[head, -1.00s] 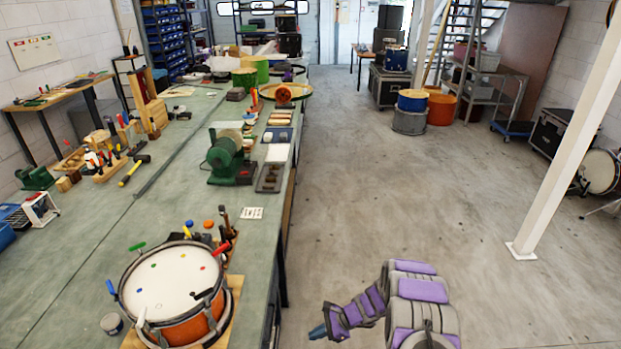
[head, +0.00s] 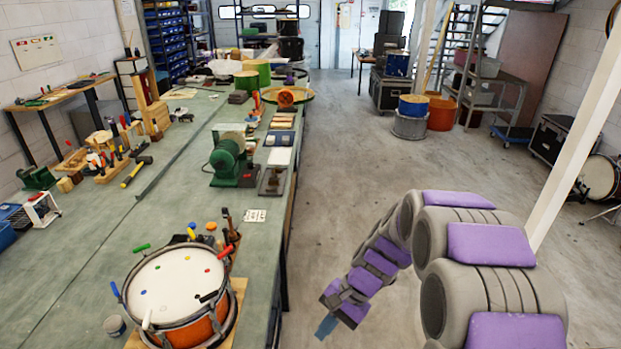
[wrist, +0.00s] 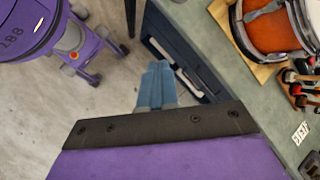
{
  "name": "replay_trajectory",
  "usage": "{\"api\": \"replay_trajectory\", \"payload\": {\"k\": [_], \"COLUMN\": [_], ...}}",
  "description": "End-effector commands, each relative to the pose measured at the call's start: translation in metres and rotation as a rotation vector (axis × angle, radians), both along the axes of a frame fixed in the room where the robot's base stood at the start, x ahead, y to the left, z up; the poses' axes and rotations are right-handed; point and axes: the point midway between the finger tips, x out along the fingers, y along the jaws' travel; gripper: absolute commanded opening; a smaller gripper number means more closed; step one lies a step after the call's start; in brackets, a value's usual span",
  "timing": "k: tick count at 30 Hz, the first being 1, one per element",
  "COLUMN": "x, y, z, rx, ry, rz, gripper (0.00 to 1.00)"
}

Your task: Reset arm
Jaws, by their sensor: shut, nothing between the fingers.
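My gripper (head: 326,327) shows in the head view at the end of my purple and grey arm, over the floor to the right of the bench. Its blue fingers are together and hold nothing. In the wrist view the gripper (wrist: 158,84) also appears shut, with the bench's dark drawer front beyond its fingertips. The orange snare drum (head: 178,293) sits on a wooden board on the green bench top (head: 75,290), left of my gripper. The drum also shows at the upper right of the wrist view (wrist: 275,30).
A green grinder-like machine (head: 228,160) stands farther along the bench. A white slanted post (head: 578,150) rises on the right. Drums and cases stand at the back right. The concrete floor (head: 350,180) between bench and post is clear.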

Motion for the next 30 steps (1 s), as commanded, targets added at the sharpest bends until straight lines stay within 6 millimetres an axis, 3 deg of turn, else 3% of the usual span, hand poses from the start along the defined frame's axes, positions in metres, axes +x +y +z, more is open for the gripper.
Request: {"api": "replay_trajectory", "payload": {"k": [6,15,24,30], "x": [-0.051,-0.125,-0.200,-0.238], "y": [-0.018,-0.041,-0.076,-0.099], "z": [0.043,0.083,0.106,0.111], "rx": [-0.066,-0.178,-0.299,-0.367], "ry": [-0.069,-0.149,-0.210,-0.239], "rz": [0.138,0.318,0.479,0.555], "gripper": [0.00,0.00,0.00,0.00]}}
